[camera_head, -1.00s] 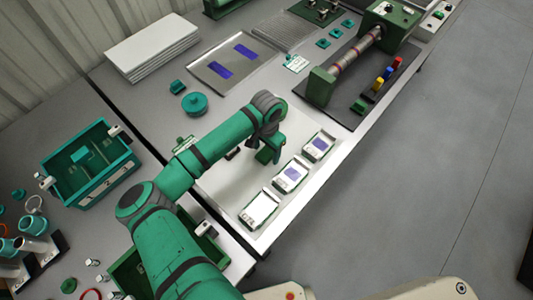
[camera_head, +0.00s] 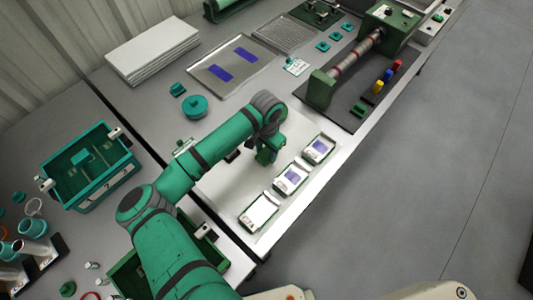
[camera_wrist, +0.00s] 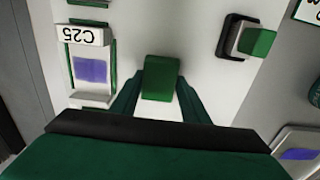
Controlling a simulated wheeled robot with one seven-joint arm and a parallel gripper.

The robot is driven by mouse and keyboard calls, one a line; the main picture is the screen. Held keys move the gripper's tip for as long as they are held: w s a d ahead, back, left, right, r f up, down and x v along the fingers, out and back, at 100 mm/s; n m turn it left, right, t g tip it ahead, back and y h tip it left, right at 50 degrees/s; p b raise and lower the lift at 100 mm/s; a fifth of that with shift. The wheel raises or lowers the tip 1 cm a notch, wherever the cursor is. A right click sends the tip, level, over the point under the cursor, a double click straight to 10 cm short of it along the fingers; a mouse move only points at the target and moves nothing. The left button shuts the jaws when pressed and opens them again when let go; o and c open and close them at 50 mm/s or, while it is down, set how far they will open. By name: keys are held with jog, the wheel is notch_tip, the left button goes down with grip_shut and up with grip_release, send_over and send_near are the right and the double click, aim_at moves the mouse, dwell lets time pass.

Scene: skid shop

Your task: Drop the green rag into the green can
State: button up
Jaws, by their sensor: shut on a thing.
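My gripper (camera_head: 266,157) is over the pale board, beside the row of three small trays. In the wrist view its two dark green fingers (camera_wrist: 160,100) are shut on a small green piece (camera_wrist: 160,78). The piece looks like a flat-faced block, and I cannot tell whether it is cloth. A round teal-green can-like thing with a knob on top (camera_head: 195,106) stands on the bench, up and left of my gripper. I cannot tell whether it is the green can. No other green rag is clearly visible.
Small trays (camera_head: 261,212) line the board's front edge; two hold blue-purple patches. One, labelled C25 (camera_wrist: 82,35), is left in the wrist view. A black holder with a green block (camera_wrist: 245,38) is at upper right. A teal crate (camera_head: 72,200) stands left.

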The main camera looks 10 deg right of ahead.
jog(key=s+d+r, duration=0.3)
jog(key=s+r, duration=0.8)
jog(key=s, duration=0.2)
jog(key=shift+s+d+r, duration=0.2)
jog(key=shift+d+r, duration=0.1)
jog(key=shift+d, duration=0.05)
